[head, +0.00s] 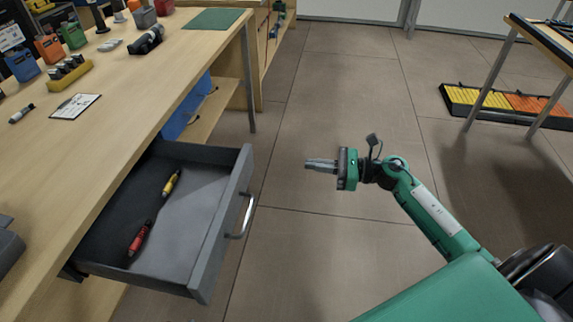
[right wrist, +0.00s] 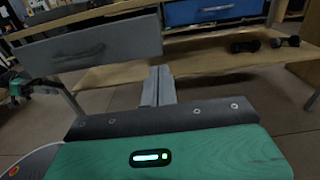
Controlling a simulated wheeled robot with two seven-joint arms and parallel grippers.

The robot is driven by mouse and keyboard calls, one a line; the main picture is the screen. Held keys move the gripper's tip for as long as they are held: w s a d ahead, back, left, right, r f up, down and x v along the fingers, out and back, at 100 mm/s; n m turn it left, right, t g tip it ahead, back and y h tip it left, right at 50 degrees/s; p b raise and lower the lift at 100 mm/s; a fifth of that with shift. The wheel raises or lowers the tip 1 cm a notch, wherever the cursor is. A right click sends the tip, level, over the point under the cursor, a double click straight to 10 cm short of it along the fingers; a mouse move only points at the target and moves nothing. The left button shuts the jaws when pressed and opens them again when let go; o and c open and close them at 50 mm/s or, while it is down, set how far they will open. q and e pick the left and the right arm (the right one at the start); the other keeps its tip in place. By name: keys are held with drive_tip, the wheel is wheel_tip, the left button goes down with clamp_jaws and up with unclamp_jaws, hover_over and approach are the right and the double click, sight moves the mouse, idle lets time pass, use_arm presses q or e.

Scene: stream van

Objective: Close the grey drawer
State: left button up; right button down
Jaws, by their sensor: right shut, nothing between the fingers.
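The grey drawer (head: 213,238) is pulled out from under the wooden workbench at the left of the head view. A red tool (head: 140,237) and a yellow tool (head: 171,183) lie inside it. Its silver handle (head: 243,216) is on the front panel, facing right. My right gripper (head: 308,164) is shut and empty, pointing left. It is to the right of the drawer front, apart from it, with floor showing between. In the right wrist view the drawer front (right wrist: 120,43) is ahead at the upper left, beyond the shut fingers (right wrist: 158,82).
The workbench (head: 125,85) carries boxes, a clipboard and small items. A blue drawer (head: 190,110) sits under it, also seen in the right wrist view (right wrist: 212,10). Yellow and orange bins (head: 505,103) lie at the right near another table (head: 545,45). The middle floor is clear.

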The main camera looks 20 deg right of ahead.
sight(150, 280)
use_arm(q)
drive_tip(key=shift+s+a+f+g+p, duration=0.1)
drive_tip(key=shift+a+g+p, duration=0.2)
drive_tip(key=shift+a+g, duration=0.25)
use_arm(e)
drive_tip(key=x, duration=1.3)
use_arm(q)
drive_tip(key=shift+y, duration=0.3)
use_arm(e)
drive_tip(key=shift+w+a, duration=0.15)
